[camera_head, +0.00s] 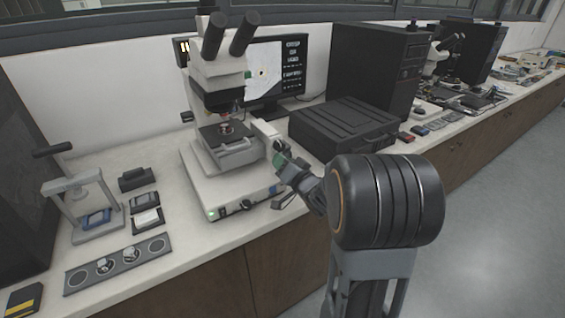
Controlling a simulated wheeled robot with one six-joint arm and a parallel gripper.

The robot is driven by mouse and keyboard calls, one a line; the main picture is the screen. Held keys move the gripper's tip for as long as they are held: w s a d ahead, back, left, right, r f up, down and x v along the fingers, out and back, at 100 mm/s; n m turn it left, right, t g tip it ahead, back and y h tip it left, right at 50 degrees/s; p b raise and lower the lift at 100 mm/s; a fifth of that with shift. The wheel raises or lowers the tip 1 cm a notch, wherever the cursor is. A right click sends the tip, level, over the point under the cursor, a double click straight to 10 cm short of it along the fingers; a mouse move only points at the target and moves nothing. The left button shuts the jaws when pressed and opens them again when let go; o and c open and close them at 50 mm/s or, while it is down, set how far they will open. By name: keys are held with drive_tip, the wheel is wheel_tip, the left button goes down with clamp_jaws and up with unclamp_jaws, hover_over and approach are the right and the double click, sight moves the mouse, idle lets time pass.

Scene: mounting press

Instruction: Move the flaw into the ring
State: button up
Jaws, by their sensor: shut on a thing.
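The microscope (218,75) stands on the white bench, with a dark stage (224,134) under its objectives and a small sample on the stage. My gripper (281,152) is at the right side of the microscope, shut on a small dark knob beside the white block there. My own wrist hides part of this contact. The monitor (292,75) behind the microscope shows a bright picture with a small dark-and-tan spot, and white text at its right. The flaw and the ring are too small to tell apart on the screen.
A black ribbed case (340,128) and a black computer tower (375,72) stand to the right. A small press (85,205), a grey strip with round wells (118,262) and small dark boxes lie at the left. The bench's front edge runs below the microscope base.

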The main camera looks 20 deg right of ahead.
idle(0.3)
drive_tip(key=o, duration=0.9)
drive_tip(key=shift+s, duration=0.1)
drive_tip(key=shift+s+d+f+b, duration=0.1)
drive_tip(key=shift+s+d+b, duration=0.2)
drive_tip(key=shift+s+b, duration=1.6)
drive_tip(key=shift+s+d+r+b, duration=0.1)
drive_tip(key=shift+s+d+b, duration=0.15)
drive_tip(key=shift+s+b, duration=1.6)
drive_tip(key=shift+s+d+f+b, duration=0.1)
drive_tip(key=shift+s+d+b, duration=0.45)
drive_tip(key=shift+s, duration=2.45)
drive_tip(key=shift+a, duration=0.25)
